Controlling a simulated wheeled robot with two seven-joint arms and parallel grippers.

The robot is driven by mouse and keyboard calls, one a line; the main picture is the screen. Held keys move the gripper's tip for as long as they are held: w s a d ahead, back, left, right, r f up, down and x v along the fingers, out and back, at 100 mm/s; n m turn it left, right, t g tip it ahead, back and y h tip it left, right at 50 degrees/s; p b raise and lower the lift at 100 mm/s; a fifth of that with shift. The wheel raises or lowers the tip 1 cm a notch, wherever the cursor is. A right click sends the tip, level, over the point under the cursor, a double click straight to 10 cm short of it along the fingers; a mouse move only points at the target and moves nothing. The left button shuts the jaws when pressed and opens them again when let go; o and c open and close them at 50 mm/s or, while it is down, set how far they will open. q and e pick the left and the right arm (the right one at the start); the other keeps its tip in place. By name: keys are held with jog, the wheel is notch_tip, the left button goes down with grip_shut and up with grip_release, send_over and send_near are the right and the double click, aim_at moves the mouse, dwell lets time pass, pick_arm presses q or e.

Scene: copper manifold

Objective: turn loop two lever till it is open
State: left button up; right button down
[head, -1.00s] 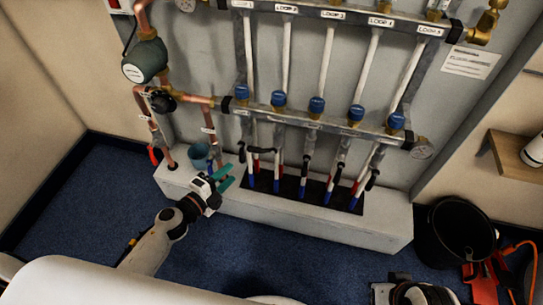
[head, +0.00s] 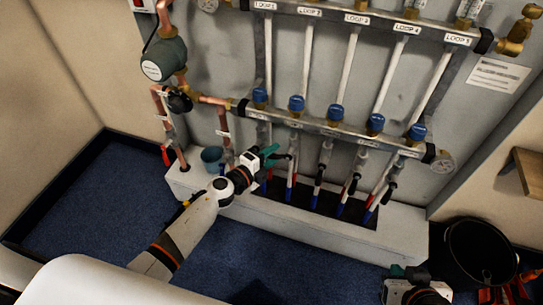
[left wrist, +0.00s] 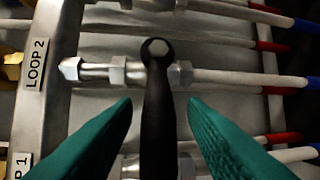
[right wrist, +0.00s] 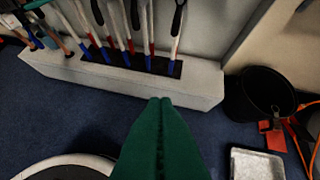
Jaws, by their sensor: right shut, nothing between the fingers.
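The loop two lever (left wrist: 157,110) is black, with a bolt at its hub, on a metal valve beside the "LOOP 2" label (left wrist: 36,65). It lies crosswise to its white pipe (left wrist: 222,77) in the left wrist view. My left gripper (left wrist: 160,103) has green fingers, open, one on each side of the lever with a gap to both. In the head view the left gripper (head: 272,157) is at the lower left valves and partly hides that lever. My right gripper (right wrist: 161,100) is shut and empty, low in front of the white plinth; it also shows in the head view (head: 408,272).
Other black levers (head: 321,175) hang on the valves to the right. A grey-blue cup (head: 212,157) stands on the plinth (head: 300,222) left of the gripper. A black bucket (head: 480,250) stands at right. Blue floor in front of the plinth is mostly clear.

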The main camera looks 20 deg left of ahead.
pick_arm(q)
grip_shut()
dwell(0.3)
